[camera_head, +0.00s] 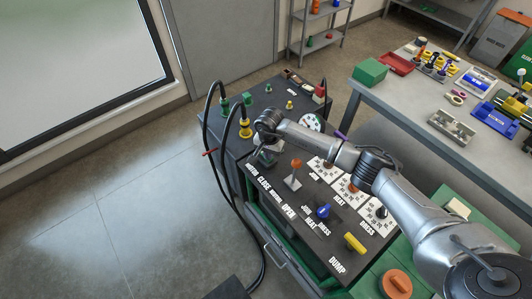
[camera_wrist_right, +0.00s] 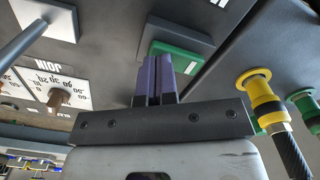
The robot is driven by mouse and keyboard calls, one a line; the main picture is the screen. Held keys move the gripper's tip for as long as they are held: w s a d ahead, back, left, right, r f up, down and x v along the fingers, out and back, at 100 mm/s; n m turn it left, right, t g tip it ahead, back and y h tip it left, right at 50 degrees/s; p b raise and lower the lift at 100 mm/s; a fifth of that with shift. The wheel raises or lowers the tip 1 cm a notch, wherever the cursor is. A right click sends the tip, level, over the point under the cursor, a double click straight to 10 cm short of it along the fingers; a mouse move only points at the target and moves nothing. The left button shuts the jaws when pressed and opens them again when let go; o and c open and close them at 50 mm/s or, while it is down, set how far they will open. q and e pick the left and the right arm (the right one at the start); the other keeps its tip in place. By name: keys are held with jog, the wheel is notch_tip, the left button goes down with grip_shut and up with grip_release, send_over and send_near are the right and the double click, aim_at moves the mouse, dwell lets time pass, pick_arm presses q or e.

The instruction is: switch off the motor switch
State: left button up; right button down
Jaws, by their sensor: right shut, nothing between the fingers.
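The control panel (camera_head: 318,218) on the cart carries a printed MOTOR label at its left end. A green-edged switch (camera_head: 265,159), apparently the motor switch, sits just above that label, partly hidden under my right gripper (camera_head: 260,146). In the right wrist view the same switch shows as a green plate (camera_wrist_right: 186,64) with a dark grey block. My right gripper's purple fingers (camera_wrist_right: 154,78) are shut and empty in front of it; I cannot tell whether they touch it. My left gripper is not in view.
An orange-topped lever (camera_head: 295,165) stands close to the right of the gripper. A blue knob (camera_head: 323,211) and a yellow handle (camera_head: 355,243) are farther along the panel. A workbench (camera_head: 400,92) is at the right.

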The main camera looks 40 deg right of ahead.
jog(key=shift+r+p, duration=1)
jog(key=shift+r, duration=0.8)
jog(key=shift+r+p, duration=0.7)
jog(key=shift+r, duration=0.6)
